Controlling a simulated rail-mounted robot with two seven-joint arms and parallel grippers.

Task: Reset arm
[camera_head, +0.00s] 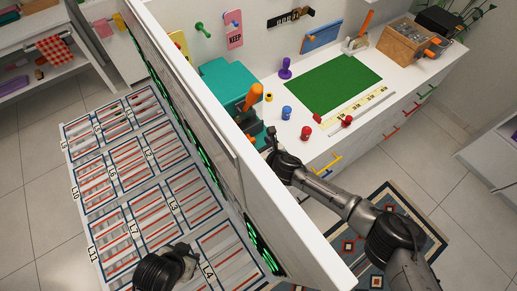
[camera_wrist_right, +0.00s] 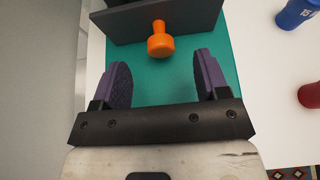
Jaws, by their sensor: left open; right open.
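My right gripper (camera_head: 264,138) is over the left end of the white worktop, close to the partition panel. In the right wrist view, its two purple-padded fingers (camera_wrist_right: 160,75) are spread apart with nothing between them. An orange knob (camera_wrist_right: 160,40) on a dark block (camera_wrist_right: 115,22) lies just beyond the fingertips, apart from them. The block stands on a teal surface (camera_wrist_right: 150,87). My left gripper (camera_head: 165,270) is at the bottom left of the head view, above the slatted rack; its fingers are mostly hidden by the dark wrist.
The tall white partition (camera_head: 290,215) stands between my arms. Blue (camera_head: 287,113) and red (camera_head: 306,132) pieces stand right of my right gripper, before a green mat (camera_head: 333,85). A wooden box (camera_head: 405,45) is at the far right. The slatted rack (camera_head: 130,155) lies left.

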